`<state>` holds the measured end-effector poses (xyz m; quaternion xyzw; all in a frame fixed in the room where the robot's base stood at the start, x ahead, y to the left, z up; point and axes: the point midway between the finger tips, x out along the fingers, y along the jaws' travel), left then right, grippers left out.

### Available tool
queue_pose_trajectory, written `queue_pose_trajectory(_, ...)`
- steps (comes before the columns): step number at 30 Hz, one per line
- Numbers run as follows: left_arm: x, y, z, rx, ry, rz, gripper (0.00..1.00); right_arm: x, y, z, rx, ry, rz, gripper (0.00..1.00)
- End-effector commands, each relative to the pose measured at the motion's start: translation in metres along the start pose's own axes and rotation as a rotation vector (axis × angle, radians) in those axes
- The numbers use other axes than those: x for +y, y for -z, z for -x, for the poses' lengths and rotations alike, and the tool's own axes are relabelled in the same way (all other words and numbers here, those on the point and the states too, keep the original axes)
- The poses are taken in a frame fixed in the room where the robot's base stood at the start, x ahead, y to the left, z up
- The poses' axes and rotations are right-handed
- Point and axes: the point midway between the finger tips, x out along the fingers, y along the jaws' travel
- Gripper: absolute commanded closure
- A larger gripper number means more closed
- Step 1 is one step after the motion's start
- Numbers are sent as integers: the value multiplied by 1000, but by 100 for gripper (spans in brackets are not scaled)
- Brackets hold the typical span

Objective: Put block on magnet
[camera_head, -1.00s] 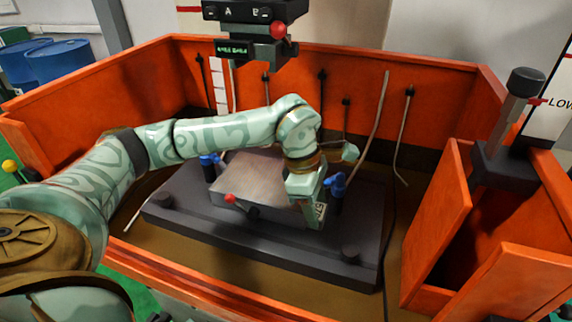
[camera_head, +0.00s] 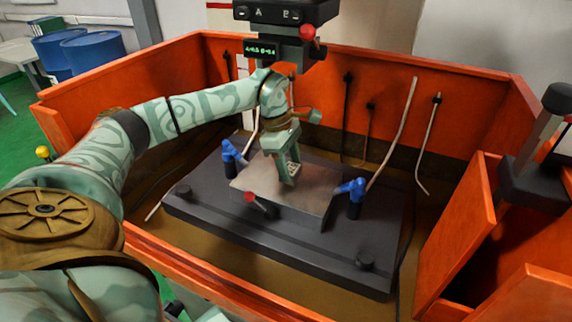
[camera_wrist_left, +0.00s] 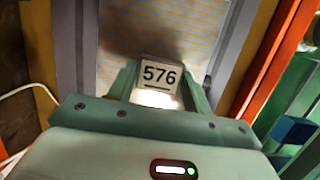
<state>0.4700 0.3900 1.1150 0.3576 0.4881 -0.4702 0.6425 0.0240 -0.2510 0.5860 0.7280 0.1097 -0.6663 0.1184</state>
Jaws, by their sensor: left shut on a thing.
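The magnet (camera_head: 314,198) is a grey plate with a finely lined top, set on a dark worktable in the tank. My left gripper (camera_head: 287,174) points down over the middle of the magnet. The lined magnet top (camera_wrist_left: 190,22) shows beyond the block there. The block's underside is hidden, so I cannot tell whether it touches the magnet. My right gripper is not in view.
Blue nozzles stand at the magnet's left (camera_head: 230,150) and right (camera_head: 354,188). A red-knobbed lever (camera_head: 250,197) is at its front. The machine head (camera_head: 280,22) hangs above and behind. Orange tank walls (camera_head: 440,105) surround the dark worktable (camera_head: 240,240).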

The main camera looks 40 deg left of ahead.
Motion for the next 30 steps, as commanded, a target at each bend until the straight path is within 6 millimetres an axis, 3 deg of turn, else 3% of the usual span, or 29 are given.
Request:
queue_pose_trajectory(3, 8, 15, 1, -2, 2, 3, 89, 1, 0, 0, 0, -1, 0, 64)
queue_pose_trajectory(6, 8, 17, -9, -2, 1, 1, 89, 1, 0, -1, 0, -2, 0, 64)
queue_pose_trajectory(17, 8, 18, -13, -1, -1, 1, 89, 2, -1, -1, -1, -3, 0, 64)
queue_pose_trajectory(18, 7, 18, -13, 0, 0, 1, 39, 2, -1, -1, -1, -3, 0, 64)
queue_pose_trajectory(19, 7, 18, -13, 0, 0, 1, 31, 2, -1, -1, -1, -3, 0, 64)
queue_pose_trajectory(30, 8, 17, -8, 0, -1, 1, 29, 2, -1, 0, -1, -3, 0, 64)
